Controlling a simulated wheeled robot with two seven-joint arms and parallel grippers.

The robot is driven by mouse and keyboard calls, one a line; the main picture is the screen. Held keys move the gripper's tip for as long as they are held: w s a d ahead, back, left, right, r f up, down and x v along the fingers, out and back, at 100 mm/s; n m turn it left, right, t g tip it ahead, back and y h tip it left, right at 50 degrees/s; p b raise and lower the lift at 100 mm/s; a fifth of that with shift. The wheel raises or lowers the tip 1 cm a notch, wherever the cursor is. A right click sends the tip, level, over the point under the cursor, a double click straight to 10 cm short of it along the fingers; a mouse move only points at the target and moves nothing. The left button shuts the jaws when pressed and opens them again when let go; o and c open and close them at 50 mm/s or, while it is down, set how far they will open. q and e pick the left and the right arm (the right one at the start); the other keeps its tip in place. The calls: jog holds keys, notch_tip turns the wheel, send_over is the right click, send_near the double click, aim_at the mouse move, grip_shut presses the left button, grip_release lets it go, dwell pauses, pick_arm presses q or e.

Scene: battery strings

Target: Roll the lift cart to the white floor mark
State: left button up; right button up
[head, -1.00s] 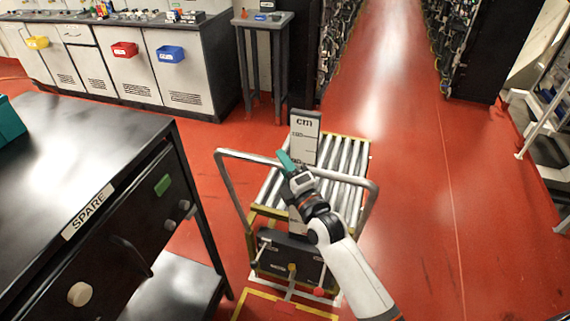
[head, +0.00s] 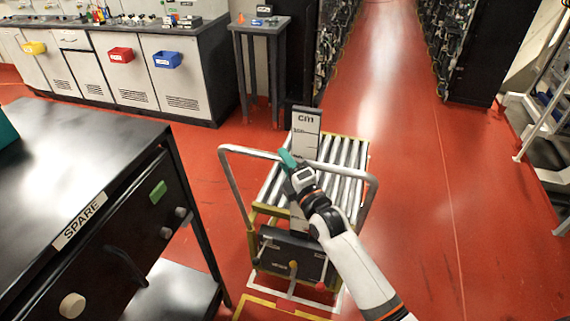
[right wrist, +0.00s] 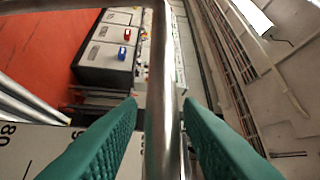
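The lift cart (head: 264,203) has a roller top, a tall cm scale board and a grey tubular handle (head: 229,183). My right gripper (head: 287,160) is at the near handle bar. In the right wrist view the bar (right wrist: 162,70) passes between its two green fingers (right wrist: 161,105); a gap shows beside the bar, so the fingers look open around it. White floor lines (head: 339,300) show at the cart's near base; the cart hides the rest of that mark.
A black table labelled SPARE (head: 83,218) stands close on the left. A yellow floor outline (head: 262,301) lies just in front of the cart. A small stand (head: 258,27) and a workbench (head: 170,93) are behind. The red floor on the right is clear up to a rack (head: 540,125).

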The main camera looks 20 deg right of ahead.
jog(key=shift+o, duration=0.5)
jog(key=shift+s+a+r, duration=0.1)
jog(key=shift+s+r, duration=0.1)
jog(key=shift+s, duration=0.05)
jog(key=b+v, duration=0.2)
jog(key=v, duration=1)
jog(key=shift+s, duration=0.2)
